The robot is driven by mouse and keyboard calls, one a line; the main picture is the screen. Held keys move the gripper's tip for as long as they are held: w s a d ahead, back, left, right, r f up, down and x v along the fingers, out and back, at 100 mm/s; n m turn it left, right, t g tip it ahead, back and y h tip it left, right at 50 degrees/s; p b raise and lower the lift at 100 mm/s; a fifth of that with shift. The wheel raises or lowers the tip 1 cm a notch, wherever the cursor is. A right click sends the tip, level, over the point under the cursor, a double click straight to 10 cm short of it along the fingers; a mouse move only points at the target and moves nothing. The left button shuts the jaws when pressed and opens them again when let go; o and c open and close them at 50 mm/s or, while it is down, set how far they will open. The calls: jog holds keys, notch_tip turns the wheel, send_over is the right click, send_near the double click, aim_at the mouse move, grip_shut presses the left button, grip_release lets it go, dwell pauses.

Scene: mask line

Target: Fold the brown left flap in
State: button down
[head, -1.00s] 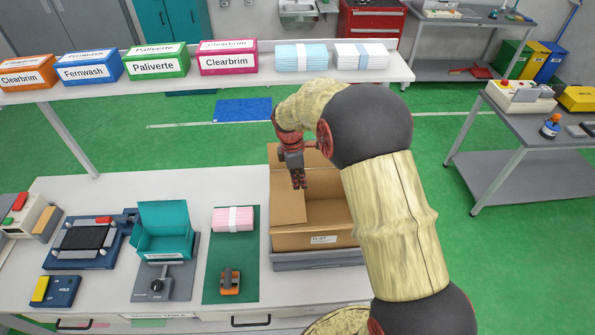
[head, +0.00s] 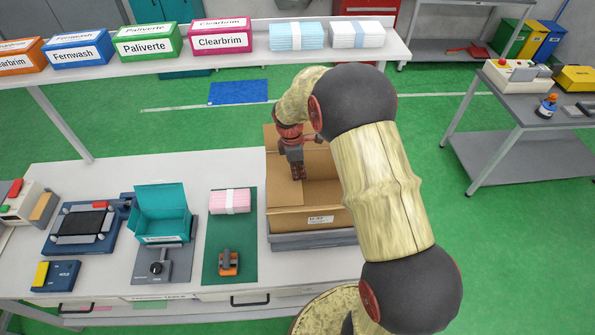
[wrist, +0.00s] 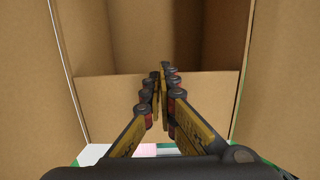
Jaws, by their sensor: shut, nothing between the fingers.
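An open brown cardboard box (head: 335,213) stands at the right end of the white table. Its brown left flap (head: 283,183) shows as a flat panel over the left part of the opening, slanting beside my gripper; its exact angle is hard to judge. My gripper (head: 297,176) is shut and empty, pointing down at the flap's inner edge; I cannot tell if it touches. In the wrist view the closed fingers (wrist: 161,85) lie before a brown panel (wrist: 100,105), with the box interior beyond it and tall brown panels at both sides. My arm hides the box's right side.
Left of the box are a green mat (head: 240,264) with a pink bundle (head: 230,201) and an orange-black tool (head: 229,262), then a teal box (head: 163,222). A raised shelf (head: 230,62) with labelled boxes and bundles runs behind.

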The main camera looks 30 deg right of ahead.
jog(key=shift+r, duration=0.2)
jog(key=shift+r+p, duration=0.8)
jog(key=shift+r, duration=0.15)
notch_tip(320, 180, up, 13)
jog(key=p, duration=0.1)
jog(key=shift+r, duration=0.15)
